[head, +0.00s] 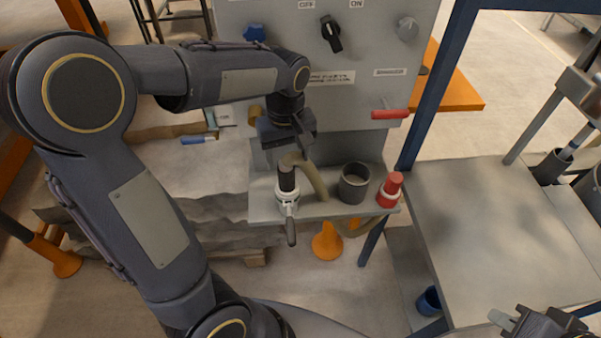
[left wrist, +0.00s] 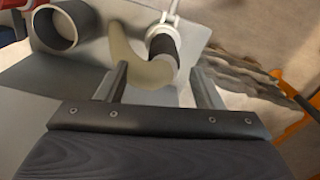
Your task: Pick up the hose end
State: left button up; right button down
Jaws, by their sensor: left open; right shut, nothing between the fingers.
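The beige hose (head: 315,178) arches over a small grey shelf (head: 335,210) on the front of the control cabinet. Its black hose end (head: 287,180) stands upright in a pale collar (head: 288,197) with a lever below. My left gripper (head: 298,150) is open, just above the hose's bend. In the left wrist view, the hose (left wrist: 130,62) and black end (left wrist: 164,47) lie ahead of and between the two spread fingers (left wrist: 160,88); I see no grip on them. My right gripper (head: 508,320) is at the bottom right, shut and empty, away from the hose.
The cabinet (head: 340,85) with knobs and a red handle (head: 390,114) rises behind. A bare grey table (head: 500,225) is at right, beyond a blue post.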

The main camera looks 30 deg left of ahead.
aim_at(286, 174)
pick_arm(q)
jog(key=f, duration=0.7)
jog(key=shift+a+f+p, duration=0.2)
jog(key=shift+a+p, duration=0.1)
jog(key=c, duration=1.3)
jog(key=shift+r, duration=0.2)
